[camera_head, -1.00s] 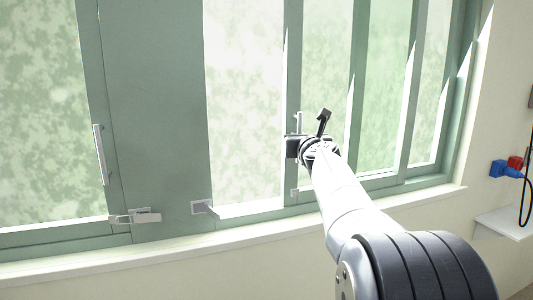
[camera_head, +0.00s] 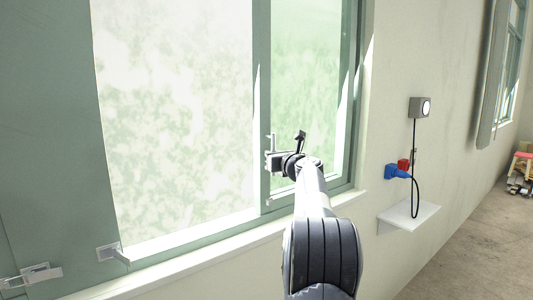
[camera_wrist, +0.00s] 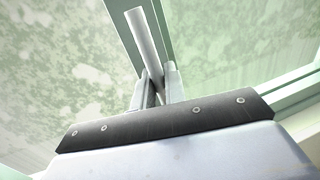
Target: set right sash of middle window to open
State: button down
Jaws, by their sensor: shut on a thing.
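The right sash's green stile (camera_head: 262,95) stands near the right side of the window frame (camera_head: 358,100). A wide, brighter gap (camera_head: 175,110) lies to its left, between it and the broad green post (camera_head: 55,130). A pale bar handle (camera_head: 271,141) is on the stile. My gripper (camera_head: 277,161) is at this handle. In the wrist view the fingers (camera_wrist: 157,88) are shut on the lower part of the handle (camera_wrist: 143,38), which sticks up past them. The fingertips' exact contact is partly hidden by the handle.
A grey latch (camera_head: 113,252) and another latch (camera_head: 32,274) sit at the lower left of the frame. Right of the window are a small wall shelf (camera_head: 410,217), blue and red plugs (camera_head: 397,171) and a grey wall box (camera_head: 419,107). Open floor (camera_head: 470,250) lies at right.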

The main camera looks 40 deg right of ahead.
jog(key=shift+d+r, duration=0.1)
jog(key=c, duration=1.6)
grip_release()
jog(key=shift+o, duration=0.2)
jog(key=shift+s, duration=0.1)
jog(key=b+v, duration=0.3)
jog(key=v, duration=0.7)
jog(key=shift+s, duration=0.3)
jog(key=p+x, duration=0.3)
jog(key=x, duration=0.8)
jog(key=shift+a+f, duration=0.2)
jog(key=shift+a, duration=0.15)
jog(key=shift+a+b, duration=0.35)
